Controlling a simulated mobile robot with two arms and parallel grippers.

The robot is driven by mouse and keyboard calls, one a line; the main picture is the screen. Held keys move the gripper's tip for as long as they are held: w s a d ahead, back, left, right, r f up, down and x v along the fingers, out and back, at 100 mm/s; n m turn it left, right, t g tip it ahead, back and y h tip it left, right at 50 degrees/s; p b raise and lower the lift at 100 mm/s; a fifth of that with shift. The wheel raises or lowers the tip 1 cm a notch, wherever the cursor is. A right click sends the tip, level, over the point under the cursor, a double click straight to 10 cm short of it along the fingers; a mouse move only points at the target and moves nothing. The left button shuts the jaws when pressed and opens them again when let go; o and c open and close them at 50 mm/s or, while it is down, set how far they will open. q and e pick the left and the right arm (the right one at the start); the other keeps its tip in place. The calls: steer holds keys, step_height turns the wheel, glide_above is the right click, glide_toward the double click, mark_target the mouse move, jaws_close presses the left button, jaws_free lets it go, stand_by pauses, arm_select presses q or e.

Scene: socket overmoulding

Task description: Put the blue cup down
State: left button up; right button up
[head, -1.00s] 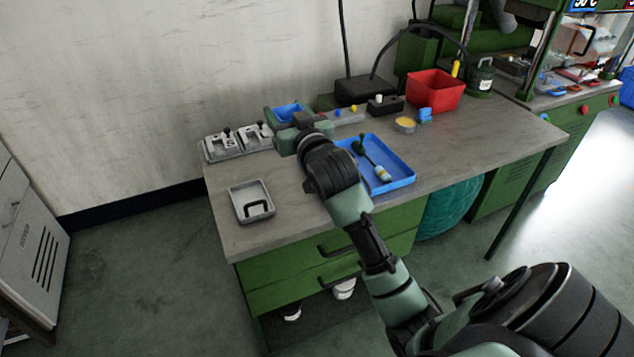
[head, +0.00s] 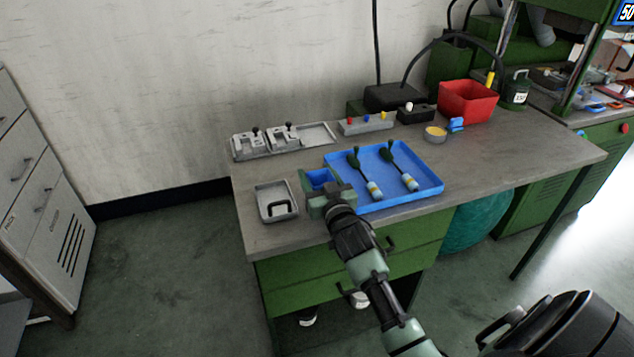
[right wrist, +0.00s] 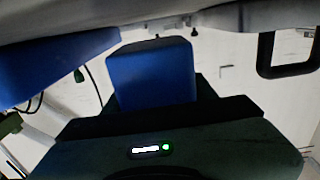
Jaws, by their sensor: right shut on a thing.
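The blue cup (head: 319,177) is in my right gripper (head: 325,190), between the grey handled tray and the blue tray near the table's front edge. The gripper is shut on it. The right wrist view shows the blue cup (right wrist: 152,72) from close by, beyond the dark jaws (right wrist: 155,108). The gripper hides part of the cup in the head view. I cannot tell whether its base touches the table. My left gripper is not in view.
The blue tray (head: 432,187) holds two tools with dark green heads, just right of the cup. The grey tray (head: 264,212) with a black handle is close on the left. Grey fixtures (head: 265,143) and a button box (head: 366,124) stand behind. Some bare tabletop (head: 245,180) shows at left.

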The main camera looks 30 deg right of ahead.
steer(key=shift+f, duration=1)
steer(key=shift+f, duration=0.15)
steer(key=o, duration=1.3)
steer(key=shift+o, duration=0.2)
